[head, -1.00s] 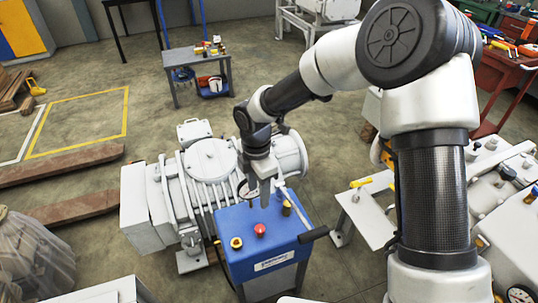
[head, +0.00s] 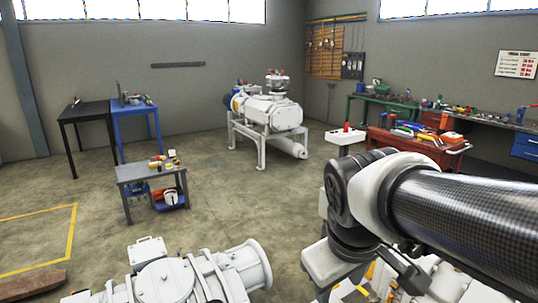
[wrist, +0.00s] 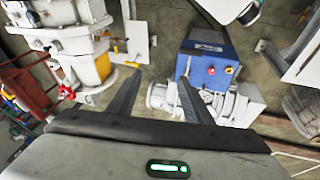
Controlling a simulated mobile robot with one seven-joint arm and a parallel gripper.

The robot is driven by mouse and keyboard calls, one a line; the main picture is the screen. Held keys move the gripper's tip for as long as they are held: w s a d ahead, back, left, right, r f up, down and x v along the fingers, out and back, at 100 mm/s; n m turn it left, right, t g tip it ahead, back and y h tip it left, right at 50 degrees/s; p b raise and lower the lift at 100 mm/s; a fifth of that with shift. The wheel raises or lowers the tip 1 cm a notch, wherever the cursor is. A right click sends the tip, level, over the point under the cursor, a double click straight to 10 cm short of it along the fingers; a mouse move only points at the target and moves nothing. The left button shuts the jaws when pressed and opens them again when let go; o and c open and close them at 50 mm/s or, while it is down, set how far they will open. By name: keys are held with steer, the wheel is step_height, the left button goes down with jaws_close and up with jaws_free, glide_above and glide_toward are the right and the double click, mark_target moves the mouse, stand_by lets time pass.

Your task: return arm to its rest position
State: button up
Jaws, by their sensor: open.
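My arm comes in from the right edge of the head view, its dark carbon link running left to a bent wrist joint. My gripper shows at its end, low in the head view, and in the wrist view (wrist: 158,77). In the wrist view its two dark fingers are spread apart with nothing between them. A white pump (wrist: 240,105) is next to the box. In the head view, the white pump (head: 165,283) is cut off at the bottom edge.
White machinery (wrist: 70,35) with a yellow part fills the upper left of the wrist view. In the head view, a small grey table (head: 150,172), a far white pump on a stand (head: 270,112) and a red cart (head: 410,147) stand beyond the arm. Open floor (head: 225,200) lies between.

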steer(key=s+d+r+m+t+y, duration=0.1)
steer(key=s+d+r+m, duration=0.1)
steer(key=s+m, duration=0.35)
step_height(320, 180, up, 13)
steer(key=p, duration=1.3)
